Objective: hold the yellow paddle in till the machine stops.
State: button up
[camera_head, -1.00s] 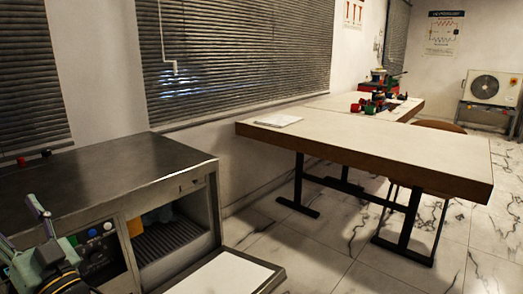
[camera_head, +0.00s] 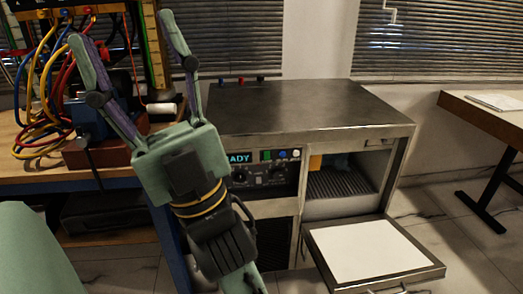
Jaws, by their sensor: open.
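The machine (camera_head: 320,105) is a grey metal cabinet with a dark top, right of my gripper. Its front panel has a lit display (camera_head: 240,158) reading "EADY", the first part hidden by my gripper. In its open bay (camera_head: 345,183), a small yellow-orange piece (camera_head: 315,162) shows at the upper left; it may be the yellow paddle, but most of it is hidden. My gripper (camera_head: 122,30) is raised in front of the machine's left side, fingers spread wide and empty, apart from the yellow piece.
A flap with a white panel (camera_head: 368,250) sticks out low in front of the bay. Green, blue and white buttons (camera_head: 281,155) sit beside the display. A bench at left holds coloured cables (camera_head: 45,75) behind my gripper. A table (camera_head: 485,115) stands at right; floor shows between.

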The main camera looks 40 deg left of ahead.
aim_at(315, 162)
jog(key=i+l+u, duration=0.3)
jog(key=l, duration=0.15)
jog(key=i+l+u, duration=0.1)
jog(key=l+u, duration=0.15)
jog(key=l, duration=0.25)
jog(key=i+l+u, duration=0.1)
jog(key=l+u, duration=0.2)
jog(key=l, duration=0.2)
jog(key=l+u, duration=0.3)
jog(key=l, duration=0.25)
jog(key=i, duration=0.05)
